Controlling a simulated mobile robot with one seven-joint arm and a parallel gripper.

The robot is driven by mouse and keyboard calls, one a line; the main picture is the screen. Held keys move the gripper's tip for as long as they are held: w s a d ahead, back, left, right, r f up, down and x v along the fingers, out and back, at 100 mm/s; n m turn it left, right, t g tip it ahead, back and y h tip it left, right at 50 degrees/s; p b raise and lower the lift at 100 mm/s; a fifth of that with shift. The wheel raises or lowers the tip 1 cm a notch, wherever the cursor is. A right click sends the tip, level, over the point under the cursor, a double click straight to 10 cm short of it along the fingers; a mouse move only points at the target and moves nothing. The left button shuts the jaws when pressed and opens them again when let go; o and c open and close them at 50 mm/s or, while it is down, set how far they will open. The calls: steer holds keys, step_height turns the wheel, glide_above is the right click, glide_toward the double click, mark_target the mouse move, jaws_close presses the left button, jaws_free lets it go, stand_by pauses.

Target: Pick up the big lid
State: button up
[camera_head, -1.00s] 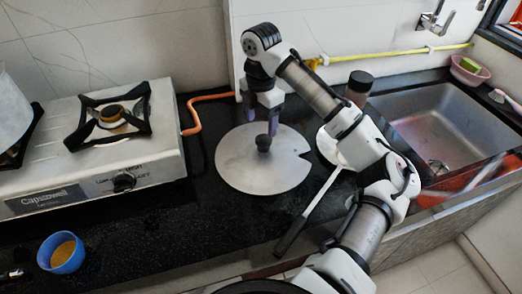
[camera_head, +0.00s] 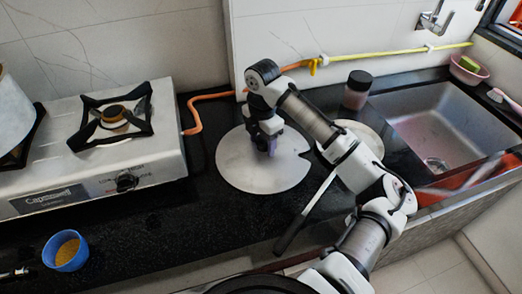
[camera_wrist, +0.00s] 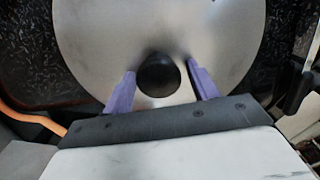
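The big lid (camera_head: 240,165) is a flat, round grey metal disc with a notch at its right edge, lying on the black counter. It also shows in the wrist view (camera_wrist: 100,40). Its round black knob (camera_wrist: 158,75) sits between the two purple fingers of my gripper (camera_wrist: 160,88). There is a gap between each finger and the knob, so my gripper is open around it. In the head view my gripper (camera_head: 268,150) is low over the middle of the lid and hides the knob.
A stove (camera_head: 85,150) stands at left and a blue cup (camera_head: 66,250) in front of it. A smaller lid or pan with a long handle (camera_head: 308,208) lies right of the big lid. A dark-lidded jar (camera_head: 356,92) and a sink (camera_head: 440,130) are further right. An orange hose (camera_head: 193,115) runs behind.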

steer(key=c, duration=1)
steer(key=shift+c, duration=0.2)
steer(key=shift+r, duration=0.15)
